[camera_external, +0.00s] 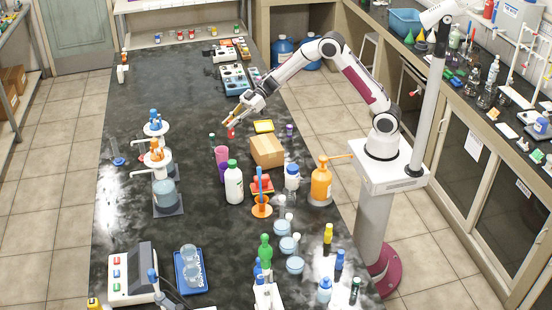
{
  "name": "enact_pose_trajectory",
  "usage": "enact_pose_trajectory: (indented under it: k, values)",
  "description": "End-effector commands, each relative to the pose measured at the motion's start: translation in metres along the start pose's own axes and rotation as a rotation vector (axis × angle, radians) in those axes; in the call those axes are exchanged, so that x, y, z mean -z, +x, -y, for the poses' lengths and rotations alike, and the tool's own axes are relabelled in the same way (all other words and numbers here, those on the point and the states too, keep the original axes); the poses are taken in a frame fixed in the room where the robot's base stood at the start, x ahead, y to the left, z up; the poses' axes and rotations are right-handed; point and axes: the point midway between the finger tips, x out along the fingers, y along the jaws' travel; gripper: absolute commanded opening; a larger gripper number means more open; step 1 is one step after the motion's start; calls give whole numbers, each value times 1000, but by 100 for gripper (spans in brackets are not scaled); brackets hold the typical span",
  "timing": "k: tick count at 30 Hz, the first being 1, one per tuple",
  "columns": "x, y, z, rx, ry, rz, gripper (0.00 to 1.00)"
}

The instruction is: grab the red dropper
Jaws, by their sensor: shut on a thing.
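My gripper (232,123) is over the dark bench, left of the cardboard box and a little above it in the picture. It is shut on the red dropper (231,132), a small red thing that shows just below the fingertips. The fingers hide part of the dropper. I cannot tell whether its lower end touches the bench.
A cardboard box (267,151), a pink cup (221,154), a white bottle (233,183) and an orange pump bottle (321,182) stand close by. A titration stand (167,193) is at the left. The bench's far left part is mostly clear.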

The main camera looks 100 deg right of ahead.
Motion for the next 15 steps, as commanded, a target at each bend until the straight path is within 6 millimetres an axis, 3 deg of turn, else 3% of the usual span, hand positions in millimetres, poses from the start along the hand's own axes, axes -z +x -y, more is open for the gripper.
enact_pose_trajectory:
  k: [6,15]
  values:
    - [12,-5,0,0,1,0,0]
    - [13,-6,0,0,1,0,0]
